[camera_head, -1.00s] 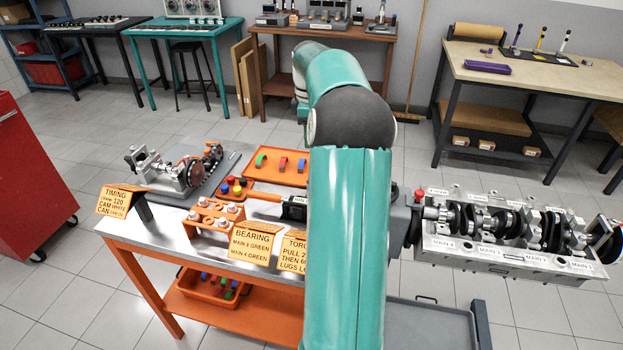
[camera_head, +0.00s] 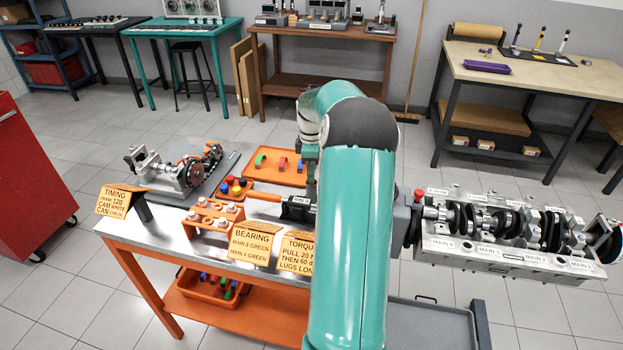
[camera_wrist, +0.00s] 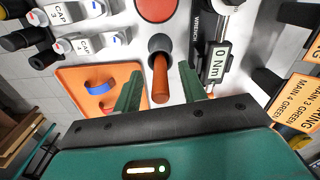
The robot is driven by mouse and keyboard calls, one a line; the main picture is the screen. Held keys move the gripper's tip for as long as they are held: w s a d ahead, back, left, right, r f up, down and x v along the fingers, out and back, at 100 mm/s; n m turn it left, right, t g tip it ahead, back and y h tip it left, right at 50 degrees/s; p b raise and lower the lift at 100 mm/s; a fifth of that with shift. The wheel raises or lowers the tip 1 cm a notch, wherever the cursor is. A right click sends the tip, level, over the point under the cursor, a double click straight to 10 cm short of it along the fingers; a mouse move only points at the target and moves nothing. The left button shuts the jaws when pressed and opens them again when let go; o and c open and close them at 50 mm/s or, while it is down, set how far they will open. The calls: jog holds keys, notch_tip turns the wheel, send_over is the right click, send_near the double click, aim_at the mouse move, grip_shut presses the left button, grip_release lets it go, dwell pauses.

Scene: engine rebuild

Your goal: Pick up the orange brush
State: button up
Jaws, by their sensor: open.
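An orange-brown handle (camera_wrist: 160,80), which looks like the orange brush, rises toward the camera from a dark round base or opening (camera_wrist: 160,45) in the wrist view. Its bristles do not show. My gripper (camera_wrist: 159,72) is open, with its two green fingers on either side of the handle and gaps between. In the head view my gripper (camera_head: 311,168) is partly hidden behind my arm, low over the metal bench top, and the brush cannot be made out clearly.
The torque wrench (camera_wrist: 218,60) lies close beside the right finger; its orange grip (camera_head: 263,196) shows in the head view. The orange tray (camera_head: 262,178) with coloured shells, a red disc (camera_wrist: 157,8) and bearing caps (camera_wrist: 85,45) are near. Sign cards (camera_head: 250,246) stand along the front edge.

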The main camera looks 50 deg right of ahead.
jog(key=shift+f, duration=0.8)
grip_shut()
jog(key=shift+r, duration=0.1)
